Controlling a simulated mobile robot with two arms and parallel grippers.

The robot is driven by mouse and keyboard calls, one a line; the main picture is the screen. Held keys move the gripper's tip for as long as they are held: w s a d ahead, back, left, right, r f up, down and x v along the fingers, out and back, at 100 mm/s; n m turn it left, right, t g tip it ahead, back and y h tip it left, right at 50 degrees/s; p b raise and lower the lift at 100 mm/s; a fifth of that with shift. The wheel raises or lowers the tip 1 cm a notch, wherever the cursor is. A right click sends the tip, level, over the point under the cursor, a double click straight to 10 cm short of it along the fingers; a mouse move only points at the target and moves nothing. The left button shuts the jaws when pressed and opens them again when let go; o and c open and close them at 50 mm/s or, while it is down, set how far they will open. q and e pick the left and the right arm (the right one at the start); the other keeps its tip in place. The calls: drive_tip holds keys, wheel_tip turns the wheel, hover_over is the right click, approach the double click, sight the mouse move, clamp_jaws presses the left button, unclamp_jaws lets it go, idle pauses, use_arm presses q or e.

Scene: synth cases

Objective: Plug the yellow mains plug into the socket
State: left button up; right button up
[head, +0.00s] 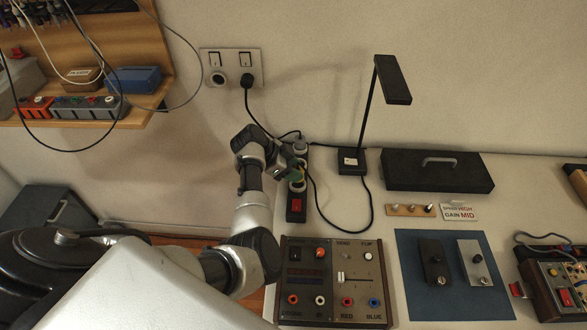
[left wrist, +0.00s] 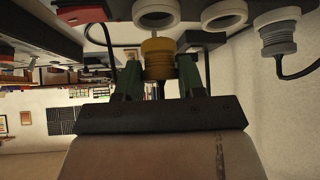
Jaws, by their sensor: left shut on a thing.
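The yellow mains plug (left wrist: 157,58) is between the two green fingers of my left gripper (left wrist: 160,78), which is shut on it. In the left wrist view the plug points at a round white socket (left wrist: 155,12) of the power strip, nearly in line with it. A narrow gap seems to show between them. In the head view my left gripper (head: 298,173) is over the black power strip (head: 296,216) and hides most of the plug and part of the strip. My right gripper is not in view.
A second strip socket (left wrist: 224,14) looks empty. A grey plug with a cord (left wrist: 277,30) fills the end one. The strip has a red switch (head: 297,205). A desk lamp (head: 352,160), a control box (head: 335,280) and a wall socket plate (head: 232,60) are nearby.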

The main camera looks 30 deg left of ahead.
use_arm(q)
drive_tip(key=shift+p, duration=0.35)
idle(0.7)
drive_tip(key=shift+f+b, duration=0.9)
drive_tip(key=shift+f, duration=0.3)
drive_tip(key=o, duration=1.1)
drive_tip(key=shift+c, duration=0.2)
drive_tip(key=v, duration=1.1)
drive_tip(key=shift+f, duration=0.1)
